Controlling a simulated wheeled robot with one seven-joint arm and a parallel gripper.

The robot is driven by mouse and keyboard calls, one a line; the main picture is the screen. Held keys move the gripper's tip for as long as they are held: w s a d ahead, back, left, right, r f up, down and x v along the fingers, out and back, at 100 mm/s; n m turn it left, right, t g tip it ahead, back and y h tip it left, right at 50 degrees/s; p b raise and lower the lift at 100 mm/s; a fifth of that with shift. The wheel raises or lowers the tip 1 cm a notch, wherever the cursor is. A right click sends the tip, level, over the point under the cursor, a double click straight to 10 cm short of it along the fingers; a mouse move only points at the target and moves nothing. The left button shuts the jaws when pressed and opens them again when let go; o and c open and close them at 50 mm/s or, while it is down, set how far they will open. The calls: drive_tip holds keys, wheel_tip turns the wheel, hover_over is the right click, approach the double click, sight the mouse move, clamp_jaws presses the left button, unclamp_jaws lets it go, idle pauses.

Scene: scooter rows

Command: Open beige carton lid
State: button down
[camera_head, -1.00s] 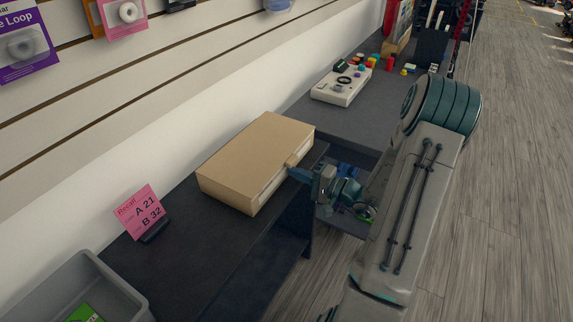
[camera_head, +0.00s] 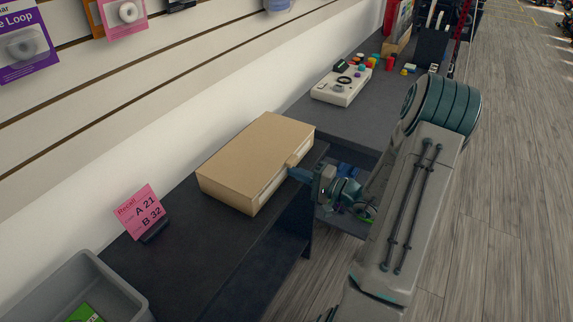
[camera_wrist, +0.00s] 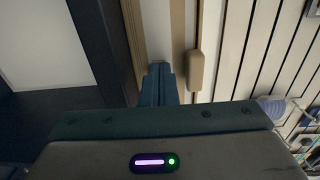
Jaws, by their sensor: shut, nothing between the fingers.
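The beige carton (camera_head: 256,155) lies on the dark shelf with its lid (camera_head: 262,142) closed. A small tab (camera_head: 291,161) sticks out at its front edge. My gripper (camera_head: 299,174) is at the front edge, just below and beside the tab. In the wrist view my shut fingers (camera_wrist: 159,83) point at the carton's front, left of the rounded tab (camera_wrist: 196,70). The fingers hold nothing. Whether they touch the carton, I cannot tell.
A grey bin (camera_head: 112,284) is at the lower left. A light control box (camera_head: 342,85) and several coloured pieces sit on the farther counter. The wooden floor (camera_head: 500,200) on the right is clear.

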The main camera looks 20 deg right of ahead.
drive_tip(key=shift+r, duration=0.2)
drive_tip(key=shift+r+p, duration=0.75)
drive_tip(key=shift+r, duration=0.55)
drive_tip(key=shift+w+a+r+p, duration=0.1)
drive_tip(key=shift+r+p, duration=0.5)
drive_tip(key=shift+r, duration=0.6)
drive_tip(key=shift+w+r+p, duration=0.1)
drive_tip(key=shift+r+p, duration=0.5)
drive_tip(key=shift+r, duration=0.6)
drive_tip(key=shift+w+a+r+p, duration=0.1)
drive_tip(key=shift+r+p, duration=0.3)
drive_tip(key=shift+r, duration=0.45)
drive_tip(key=shift+w+a+r+p, duration=0.15)
drive_tip(key=shift+r+p, duration=0.25)
drive_tip(key=shift+r, duration=0.4)
drive_tip(key=shift+w+a+r+p, duration=0.1)
drive_tip(key=shift+r+p, duration=0.3)
drive_tip(key=shift+r, duration=0.45)
